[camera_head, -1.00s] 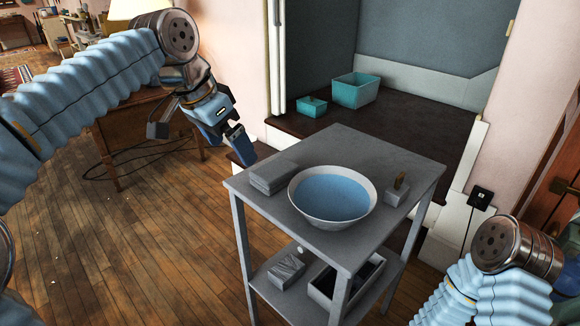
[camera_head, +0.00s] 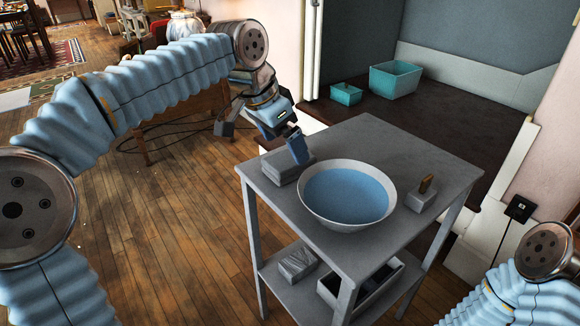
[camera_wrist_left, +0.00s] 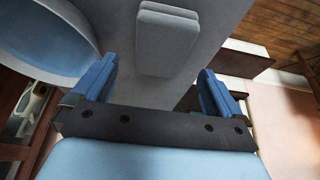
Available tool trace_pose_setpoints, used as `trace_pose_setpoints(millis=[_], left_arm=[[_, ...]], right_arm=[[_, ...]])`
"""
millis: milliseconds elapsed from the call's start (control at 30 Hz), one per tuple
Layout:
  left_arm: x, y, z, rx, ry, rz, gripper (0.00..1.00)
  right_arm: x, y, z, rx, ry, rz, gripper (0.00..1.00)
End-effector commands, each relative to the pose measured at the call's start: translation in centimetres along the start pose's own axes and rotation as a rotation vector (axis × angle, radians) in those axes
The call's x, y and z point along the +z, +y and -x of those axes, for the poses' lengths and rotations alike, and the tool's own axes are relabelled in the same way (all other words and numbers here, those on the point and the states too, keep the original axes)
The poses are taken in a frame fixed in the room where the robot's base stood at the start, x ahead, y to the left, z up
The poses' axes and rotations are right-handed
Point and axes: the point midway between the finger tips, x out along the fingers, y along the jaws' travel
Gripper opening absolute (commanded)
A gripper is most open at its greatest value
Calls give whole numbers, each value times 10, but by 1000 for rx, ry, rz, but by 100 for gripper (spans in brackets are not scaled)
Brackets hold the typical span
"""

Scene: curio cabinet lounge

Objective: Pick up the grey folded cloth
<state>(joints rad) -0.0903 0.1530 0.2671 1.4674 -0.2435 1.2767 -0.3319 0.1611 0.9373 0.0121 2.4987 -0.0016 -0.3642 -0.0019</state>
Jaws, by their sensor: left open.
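The grey folded cloth (camera_head: 283,168) lies flat at the left corner of the grey cart's top, beside a white bowl. In the left wrist view the cloth (camera_wrist_left: 167,40) lies ahead of the fingers, roughly between their lines. My left gripper (camera_head: 296,147) is above the cloth's edge in the head view, partly covering its back end. In the left wrist view my left gripper (camera_wrist_left: 158,88) is open, with nothing between its blue fingers. My right gripper is out of view; only part of that arm shows at lower right.
The white bowl (camera_head: 312,207) with blue inside stands close to the cloth. A small grey block with a brown piece (camera_head: 421,196) is at the right. The lower shelf holds a streaked grey block (camera_head: 298,264) and a bin (camera_head: 396,279). Teal boxes (camera_head: 396,79) stand behind.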

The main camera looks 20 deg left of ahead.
Motion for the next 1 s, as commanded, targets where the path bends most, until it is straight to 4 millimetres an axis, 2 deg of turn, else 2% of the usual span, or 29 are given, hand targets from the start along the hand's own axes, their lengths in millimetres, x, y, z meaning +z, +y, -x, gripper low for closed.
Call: trace_pose_setpoints(millis=[300,400,967,1000], left_arm=[[4,0,-43,1,-2,-1,100],[4,0,-52,1,0,-1,100],[4,-1,-56,1,0,0,100],[4,-1,-56,0,0,0,94]], right_arm=[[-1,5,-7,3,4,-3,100],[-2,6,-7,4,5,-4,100],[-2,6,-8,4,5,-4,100],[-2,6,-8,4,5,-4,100]])
